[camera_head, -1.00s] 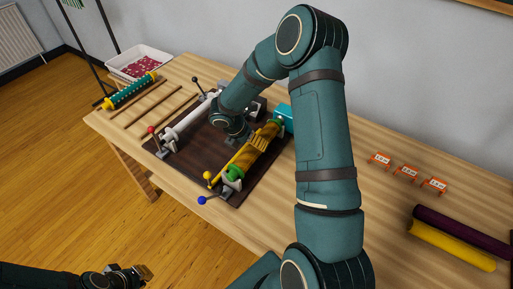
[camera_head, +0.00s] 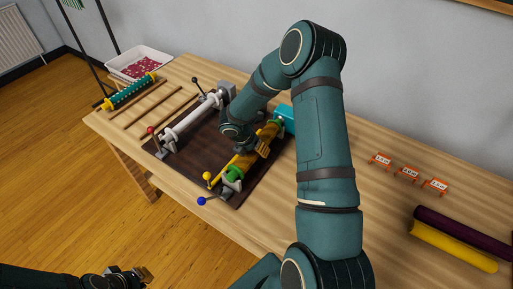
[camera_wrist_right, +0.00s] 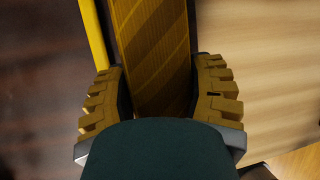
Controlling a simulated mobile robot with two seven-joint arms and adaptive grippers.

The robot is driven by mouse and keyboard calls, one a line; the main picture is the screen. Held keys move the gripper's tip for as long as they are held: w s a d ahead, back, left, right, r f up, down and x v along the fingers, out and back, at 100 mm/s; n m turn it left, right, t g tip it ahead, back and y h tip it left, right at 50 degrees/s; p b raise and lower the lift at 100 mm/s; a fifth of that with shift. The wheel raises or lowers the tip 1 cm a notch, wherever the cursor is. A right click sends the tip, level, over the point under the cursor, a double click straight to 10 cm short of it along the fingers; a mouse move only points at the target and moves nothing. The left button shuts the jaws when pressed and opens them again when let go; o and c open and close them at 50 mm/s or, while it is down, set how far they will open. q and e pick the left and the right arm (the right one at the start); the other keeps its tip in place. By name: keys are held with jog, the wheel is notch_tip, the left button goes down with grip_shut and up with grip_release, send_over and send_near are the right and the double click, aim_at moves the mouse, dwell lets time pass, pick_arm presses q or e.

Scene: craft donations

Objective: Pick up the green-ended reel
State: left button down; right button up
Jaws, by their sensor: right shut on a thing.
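The green-ended reel (camera_head: 242,163) is golden yellow with a green near end. It lies slantwise on a dark board (camera_head: 207,150) on the table, in line with a grey holder at its near end and a teal block at its far end. My right gripper (camera_head: 259,147) is across its middle, and the arm hides part of it. In the right wrist view the ridged fingers of the right gripper (camera_wrist_right: 160,92) are on both sides of the golden reel body (camera_wrist_right: 152,55), shut on it. My left gripper (camera_head: 141,273) is low at the left, away from the table; its opening is unclear.
A white roller (camera_head: 194,118) lies parallel on the board. A yellow-ended teal reel (camera_head: 130,92), thin wooden rods and a white tray (camera_head: 112,70) are at the far left. Orange tags (camera_head: 408,174) and purple and yellow rolls (camera_head: 450,246) lie at the right. A yellow-knobbed lever (camera_head: 207,176) stands near the reel.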

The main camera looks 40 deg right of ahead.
notch_tip(320, 180, up, 10)
jog(key=shift+r+p, duration=0.1)
jog(key=shift+p, duration=0.65)
